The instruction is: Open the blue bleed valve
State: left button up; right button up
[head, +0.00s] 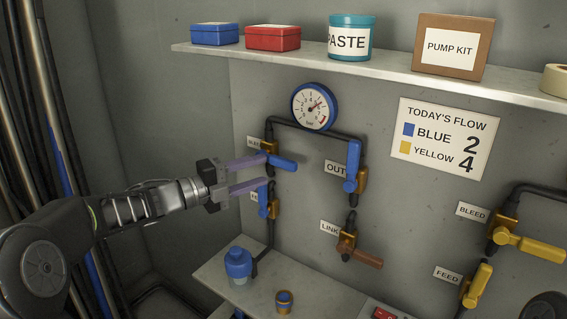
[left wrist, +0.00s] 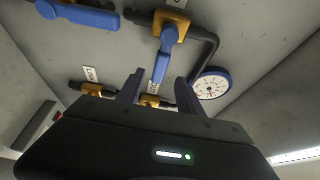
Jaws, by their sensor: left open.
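The blue bleed valve (head: 283,162) is at the upper left of the wall panel, on a brass body. Its lever points right, crosswise to the vertical pipe; its label is partly hidden. My left gripper (head: 264,171) is open, its purple fingers one above the other. In the head view the upper finger overlaps the root of this lever. In the left wrist view the blue lever (left wrist: 168,40) shows beyond my left gripper (left wrist: 158,76), its end in line with the gap between the fingers. I cannot tell whether they touch. My right gripper is not in view.
A second blue lever (head: 263,193) stands upright just below, close to the lower finger. A blue OUT lever (head: 353,165) and brown LINK valve (head: 360,254) are to the right. A gauge (head: 314,106) is above. A yellow BLEED lever (head: 530,243) is far right. A shelf (head: 370,68) runs overhead.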

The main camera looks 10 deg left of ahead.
aim_at(279, 165)
pick_arm(q)
jog(key=p+x, duration=0.1)
jog(key=x, duration=0.6)
jog(key=shift+w+d, duration=0.25)
jog(key=shift+w, duration=0.05)
grip_shut()
jog(key=shift+f, duration=0.1)
dwell(1.1)
